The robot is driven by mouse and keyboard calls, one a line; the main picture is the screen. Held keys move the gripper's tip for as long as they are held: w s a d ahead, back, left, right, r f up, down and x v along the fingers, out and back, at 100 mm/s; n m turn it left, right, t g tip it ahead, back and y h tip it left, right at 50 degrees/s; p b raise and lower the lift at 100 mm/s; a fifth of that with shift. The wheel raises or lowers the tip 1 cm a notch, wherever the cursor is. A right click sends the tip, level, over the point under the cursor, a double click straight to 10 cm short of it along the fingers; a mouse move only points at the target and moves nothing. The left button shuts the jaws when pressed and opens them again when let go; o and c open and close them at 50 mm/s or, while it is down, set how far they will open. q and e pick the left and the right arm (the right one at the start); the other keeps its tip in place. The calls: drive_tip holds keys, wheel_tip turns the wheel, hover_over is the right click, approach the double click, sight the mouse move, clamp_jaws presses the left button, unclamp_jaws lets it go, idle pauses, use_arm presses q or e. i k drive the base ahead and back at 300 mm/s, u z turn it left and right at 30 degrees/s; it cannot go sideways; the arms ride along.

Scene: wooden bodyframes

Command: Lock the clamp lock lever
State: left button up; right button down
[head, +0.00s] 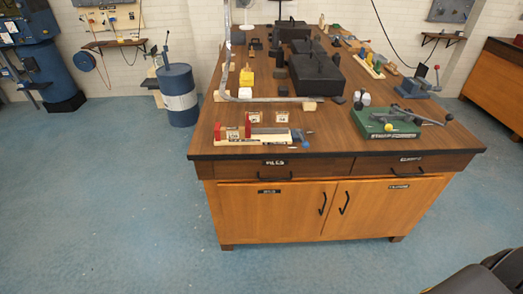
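On the right front of the wooden workbench (330,138) sits a green-based fixture (378,127) with grey metal arms. Neither of my grippers is in view.
The floor in front is clear. A dark shape (485,280) fills the lower right corner.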

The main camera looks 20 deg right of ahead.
sight(305, 145)
drive_tip(key=u, duration=1.25)
drive_tip(key=i, duration=1.2)
drive_tip(key=z, duration=1.85)
